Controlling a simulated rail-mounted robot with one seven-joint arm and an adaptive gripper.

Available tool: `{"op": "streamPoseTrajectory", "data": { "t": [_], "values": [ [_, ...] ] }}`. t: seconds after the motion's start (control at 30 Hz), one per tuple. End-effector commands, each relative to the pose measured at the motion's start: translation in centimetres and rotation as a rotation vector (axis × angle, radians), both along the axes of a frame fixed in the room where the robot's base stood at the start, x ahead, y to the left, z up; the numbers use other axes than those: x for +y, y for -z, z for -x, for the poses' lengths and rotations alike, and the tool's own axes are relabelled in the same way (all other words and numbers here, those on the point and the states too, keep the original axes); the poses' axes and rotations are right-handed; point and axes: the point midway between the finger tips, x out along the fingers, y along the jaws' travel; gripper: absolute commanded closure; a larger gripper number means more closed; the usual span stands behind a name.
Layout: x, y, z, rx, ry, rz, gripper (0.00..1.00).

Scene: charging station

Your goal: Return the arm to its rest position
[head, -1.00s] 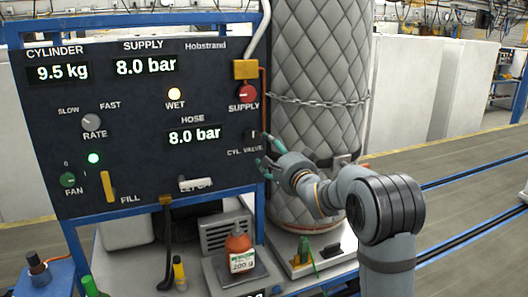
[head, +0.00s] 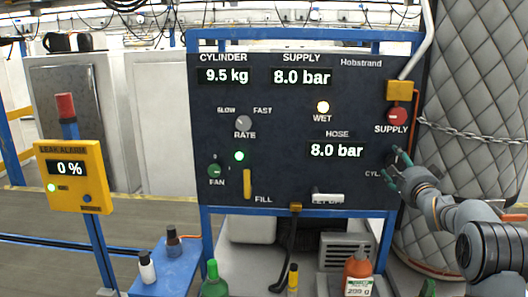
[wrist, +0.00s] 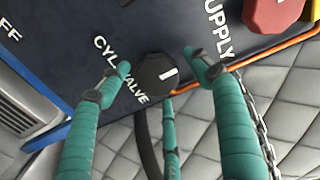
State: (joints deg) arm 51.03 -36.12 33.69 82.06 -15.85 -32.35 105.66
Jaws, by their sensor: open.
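My gripper (head: 396,166) is at the right edge of the dark panel (head: 290,180), beside the CYL. VALVE knob. It has teal fingers and is open and empty. In the wrist view my gripper (wrist: 158,68) has its fingertips spread on both sides of the black valve knob (wrist: 158,74), with a third finger below it. I cannot tell whether any fingertip touches the knob. My grey arm runs in from the lower right of the head view.
A quilted grey cylinder (head: 470,95) with a chain (head: 470,132) stands close behind my arm. The red SUPPLY knob (head: 397,117) is above my gripper. An orange bottle (head: 358,268) stands below the panel. A yellow leak alarm (head: 75,178) reads 0 % at left.

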Motion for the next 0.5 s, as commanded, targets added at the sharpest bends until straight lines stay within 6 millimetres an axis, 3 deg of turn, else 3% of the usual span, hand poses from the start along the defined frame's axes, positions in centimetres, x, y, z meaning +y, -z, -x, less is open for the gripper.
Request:
{"op": "streamPoseTrajectory", "data": {
  "t": [0.5],
  "values": [
    [-0.07,0.03,-0.58,0.002,0.0,0.016,0.36]
  ]
}}
